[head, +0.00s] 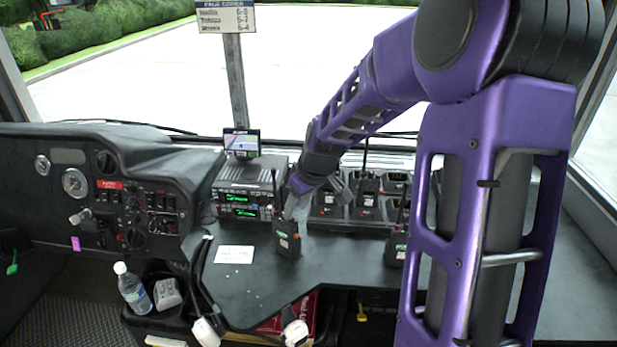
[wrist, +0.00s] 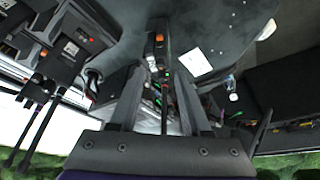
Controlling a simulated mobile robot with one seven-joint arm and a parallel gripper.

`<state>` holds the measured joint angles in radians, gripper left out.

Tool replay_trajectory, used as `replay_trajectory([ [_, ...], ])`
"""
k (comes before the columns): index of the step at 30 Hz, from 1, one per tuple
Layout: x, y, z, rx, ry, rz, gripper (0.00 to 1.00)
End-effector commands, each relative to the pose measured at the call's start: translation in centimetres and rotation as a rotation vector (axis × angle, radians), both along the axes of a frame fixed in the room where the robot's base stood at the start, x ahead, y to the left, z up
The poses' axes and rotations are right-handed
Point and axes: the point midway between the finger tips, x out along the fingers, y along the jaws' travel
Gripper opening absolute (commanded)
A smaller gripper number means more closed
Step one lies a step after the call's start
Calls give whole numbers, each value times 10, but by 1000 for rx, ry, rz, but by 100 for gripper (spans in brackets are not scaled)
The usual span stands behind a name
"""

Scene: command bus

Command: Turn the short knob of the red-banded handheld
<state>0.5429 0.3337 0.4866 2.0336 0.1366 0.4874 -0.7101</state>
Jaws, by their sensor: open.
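A black handheld (head: 287,240) with a small green screen stands upright on the dash, its antenna rising beside my gripper. I cannot make out the short knob clearly. My gripper (wrist: 161,78) is open, with nothing held between its fingers. In the head view my gripper (head: 294,204) is just above the handheld, partly hidden by its own wrist.
A charger rack (head: 340,211) with several handhelds stands right of my gripper. Another handheld (head: 396,246) stands farther right, partly behind my arm. A radio stack (head: 240,203) with a small screen is on the left. A white card (head: 234,254) lies on the clear dash (head: 250,285).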

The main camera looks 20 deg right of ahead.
Motion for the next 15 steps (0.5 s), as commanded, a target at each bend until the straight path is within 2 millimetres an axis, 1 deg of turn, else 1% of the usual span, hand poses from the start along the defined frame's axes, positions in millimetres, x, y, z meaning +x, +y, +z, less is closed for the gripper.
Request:
replay_trajectory([
  [1,-3,-3,15,-2,-6,-4,47],
  [9,-26,-16,77,-3,-6,-4,47],
  [15,-40,-22,113,-1,-5,-2,47],
])
